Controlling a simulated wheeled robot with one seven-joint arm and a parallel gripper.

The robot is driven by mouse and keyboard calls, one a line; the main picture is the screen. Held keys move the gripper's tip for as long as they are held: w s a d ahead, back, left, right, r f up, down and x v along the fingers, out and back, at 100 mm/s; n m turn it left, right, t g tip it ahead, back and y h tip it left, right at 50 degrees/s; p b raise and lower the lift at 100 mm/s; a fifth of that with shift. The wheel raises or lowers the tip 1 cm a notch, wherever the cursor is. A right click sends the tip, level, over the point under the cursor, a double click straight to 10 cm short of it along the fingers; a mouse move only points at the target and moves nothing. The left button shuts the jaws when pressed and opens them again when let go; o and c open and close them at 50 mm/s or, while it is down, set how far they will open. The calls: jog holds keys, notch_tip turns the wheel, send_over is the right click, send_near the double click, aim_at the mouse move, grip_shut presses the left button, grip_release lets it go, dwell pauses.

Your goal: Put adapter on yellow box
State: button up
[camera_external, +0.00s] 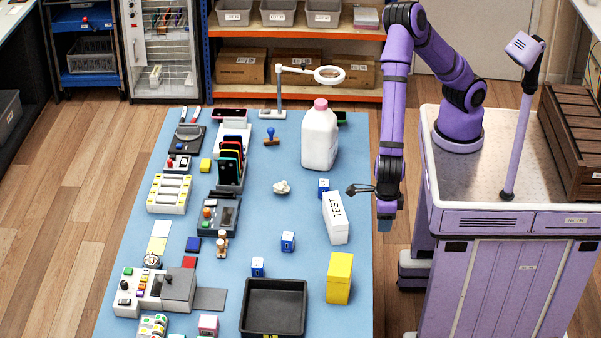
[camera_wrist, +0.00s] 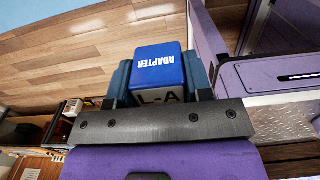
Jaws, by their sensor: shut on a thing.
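My gripper (camera_external: 386,211) hangs just past the right edge of the blue table. In the wrist view, my gripper (camera_wrist: 157,85) is shut on the adapter (camera_wrist: 158,66), a blue-topped box with white lower part and "ADAPTER" printed on it. In the outside view the adapter is mostly hidden by my gripper. The yellow box (camera_external: 340,279) stands upright near the table's right edge, in front of and left of my gripper. Its top looks bare.
A white TEST box (camera_external: 336,218) stands between my gripper and the yellow box's area. Several blue-and-white cubes, including one (camera_external: 288,241), stand nearby. A black tray (camera_external: 273,291) is left of the yellow box. A white bottle (camera_external: 320,136) stands farther back.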

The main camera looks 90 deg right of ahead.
jog(key=shift+a, duration=0.3)
send_over(340, 264)
jog(key=shift+s+a+f, duration=0.1)
jog(key=shift+f, duration=2.35)
jog(key=shift+f, duration=0.15)
jog(key=o, duration=0.9)
notch_tip(340, 264, up, 12)
jog(key=shift+r, duration=0.15)
jog(key=shift+r, duration=0.1)
